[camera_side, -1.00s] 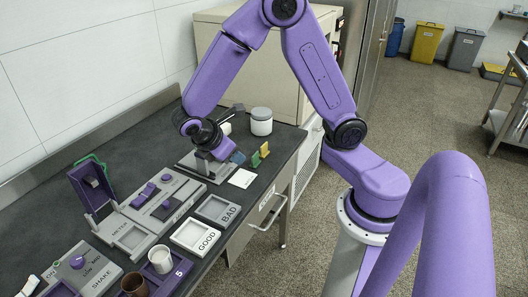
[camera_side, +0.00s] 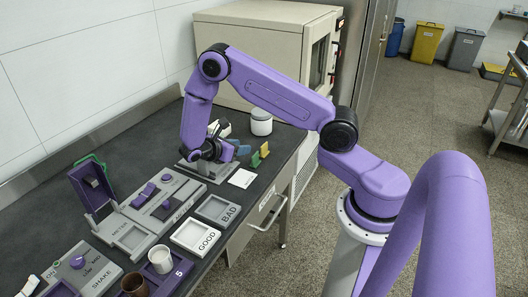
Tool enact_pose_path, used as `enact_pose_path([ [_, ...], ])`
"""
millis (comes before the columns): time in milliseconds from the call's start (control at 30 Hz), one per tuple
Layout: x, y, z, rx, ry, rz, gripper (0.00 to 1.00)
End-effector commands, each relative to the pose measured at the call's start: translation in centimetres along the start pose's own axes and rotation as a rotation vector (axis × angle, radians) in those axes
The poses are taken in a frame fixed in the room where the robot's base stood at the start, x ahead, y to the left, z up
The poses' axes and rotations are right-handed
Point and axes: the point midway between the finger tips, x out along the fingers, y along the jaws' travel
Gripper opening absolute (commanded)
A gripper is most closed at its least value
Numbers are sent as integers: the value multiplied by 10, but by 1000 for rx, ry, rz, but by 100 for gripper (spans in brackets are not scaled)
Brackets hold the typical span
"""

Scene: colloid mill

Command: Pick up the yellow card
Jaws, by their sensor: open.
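The yellow card (camera_side: 264,149) stands upright near the right edge of the dark bench, just behind a green card (camera_side: 255,160). My gripper (camera_side: 218,156) is low over the bench, to the left of the yellow card and apart from it. Its jaws are open, though the fingers are small and partly hidden by my wrist. A blue card (camera_side: 243,150) shows close to the right of my gripper; I cannot tell if they touch.
A white jar (camera_side: 261,121) stands behind the cards. A white label (camera_side: 241,178) lies in front. GOOD (camera_side: 211,250) and BAD (camera_side: 234,222) trays sit nearer the camera, beside the METER panel (camera_side: 112,228). A beige cabinet (camera_side: 250,50) stands behind.

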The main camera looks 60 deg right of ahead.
Motion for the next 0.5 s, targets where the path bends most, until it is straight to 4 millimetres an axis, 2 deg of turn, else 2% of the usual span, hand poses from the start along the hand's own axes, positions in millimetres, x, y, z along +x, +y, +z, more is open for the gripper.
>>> enact_pose_path([
  [100,24,-1,0,-2,0,-4,41],
  [300,55,-1,0,0,1,-2,41],
  [500,67,0,0,0,1,0,41],
])
